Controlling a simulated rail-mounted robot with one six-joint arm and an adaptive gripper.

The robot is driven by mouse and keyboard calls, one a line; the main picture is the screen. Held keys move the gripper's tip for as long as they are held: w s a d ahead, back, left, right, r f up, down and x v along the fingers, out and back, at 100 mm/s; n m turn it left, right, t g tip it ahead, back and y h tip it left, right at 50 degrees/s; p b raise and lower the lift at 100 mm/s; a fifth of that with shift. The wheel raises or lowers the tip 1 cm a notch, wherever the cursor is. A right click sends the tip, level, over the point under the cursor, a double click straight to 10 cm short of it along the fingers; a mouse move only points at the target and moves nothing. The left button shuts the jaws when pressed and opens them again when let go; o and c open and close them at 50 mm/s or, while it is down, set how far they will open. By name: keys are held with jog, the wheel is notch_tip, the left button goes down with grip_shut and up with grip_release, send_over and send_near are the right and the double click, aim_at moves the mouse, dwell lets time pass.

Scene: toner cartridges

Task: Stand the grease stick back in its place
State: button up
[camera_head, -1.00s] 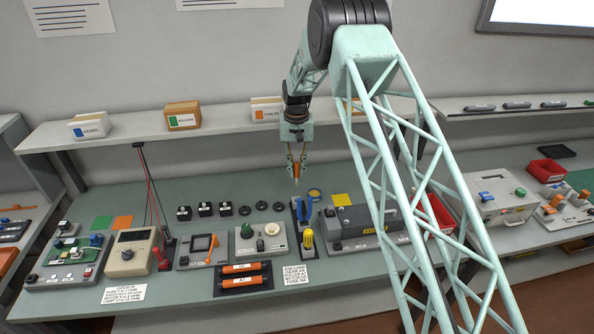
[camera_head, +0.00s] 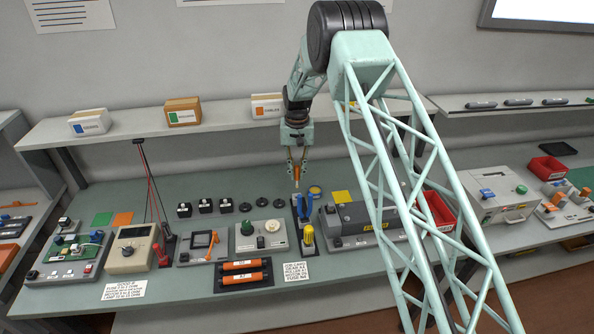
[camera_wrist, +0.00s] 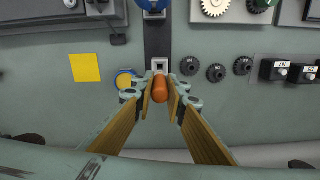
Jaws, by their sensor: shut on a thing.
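My gripper (camera_head: 297,174) is shut on the orange grease stick (camera_head: 297,170), which hangs upright over the rear of the bench. In the wrist view the stick (camera_wrist: 160,89) shows end-on between the two fingers. A narrow dark rack (camera_wrist: 158,38) runs beneath, with a pale square socket (camera_wrist: 160,65) at its end, right beside the stick in that view. In the head view the stick's lower end is close above the rack's rear end; whether it touches cannot be told. The rack also holds a blue-handled tool (camera_head: 304,208) and a yellow-handled tool (camera_head: 308,236).
A yellow-and-blue round tin (camera_wrist: 125,79) stands close beside the rack. A yellow square (camera_wrist: 85,68) lies beyond it. Black gears (camera_wrist: 216,72) and labelled black blocks (camera_wrist: 288,72) are on the other side. A grey machine (camera_head: 358,219) stands right of the rack.

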aim_at(297, 185)
jog(key=shift+f, duration=1.55)
jog(key=shift+f+b, duration=2.45)
jog(key=shift+f, duration=0.6)
dwell(3.4)
